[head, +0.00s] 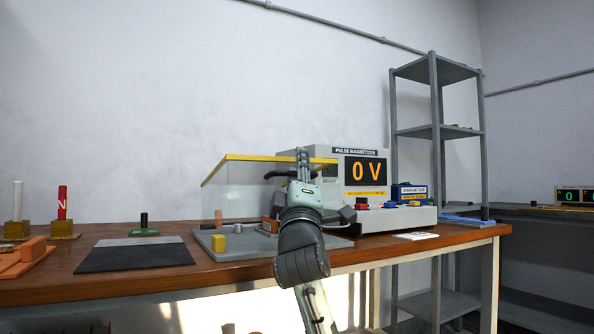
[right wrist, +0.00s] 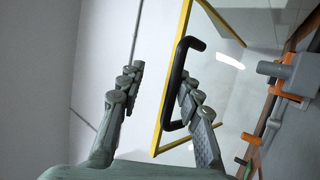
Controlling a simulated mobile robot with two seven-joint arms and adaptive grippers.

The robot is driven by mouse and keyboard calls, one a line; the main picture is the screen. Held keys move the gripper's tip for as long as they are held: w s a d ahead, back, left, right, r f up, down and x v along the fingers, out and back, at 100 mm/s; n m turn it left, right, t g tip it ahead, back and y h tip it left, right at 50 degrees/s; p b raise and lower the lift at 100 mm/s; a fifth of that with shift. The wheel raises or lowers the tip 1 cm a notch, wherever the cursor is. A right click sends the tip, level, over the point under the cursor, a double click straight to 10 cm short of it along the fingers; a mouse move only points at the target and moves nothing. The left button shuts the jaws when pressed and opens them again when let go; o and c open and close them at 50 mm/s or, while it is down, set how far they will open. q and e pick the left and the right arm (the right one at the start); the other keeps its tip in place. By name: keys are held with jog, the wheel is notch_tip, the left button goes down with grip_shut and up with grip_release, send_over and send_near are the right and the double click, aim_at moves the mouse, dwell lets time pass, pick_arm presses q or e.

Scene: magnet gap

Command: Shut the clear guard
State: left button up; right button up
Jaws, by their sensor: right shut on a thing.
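The clear guard (head: 235,197) has yellow edging and stands at the left of the pulse magnetizer, above a grey base plate (head: 268,244). Its yellow top edge (head: 262,157) runs to the right behind my gripper. My right gripper (head: 303,165) is up at the guard's front, by a black handle. In the right wrist view the handle (right wrist: 178,75) is upright on the yellow-framed panel (right wrist: 163,122), against the right finger. My right gripper (right wrist: 158,95) is shut on this handle. My left gripper is not in view.
The magnetizer (head: 366,172) reads 0 V. A dark mat (head: 135,256), a red N magnet (head: 62,203) and an orange tray (head: 20,260) are at the left. A grey shelf (head: 436,132) stands behind at the right.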

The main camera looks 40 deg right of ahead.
jog(key=s+a+f, duration=0.3)
jog(key=a+f, duration=0.1)
jog(key=f, duration=0.3)
dwell(0.7)
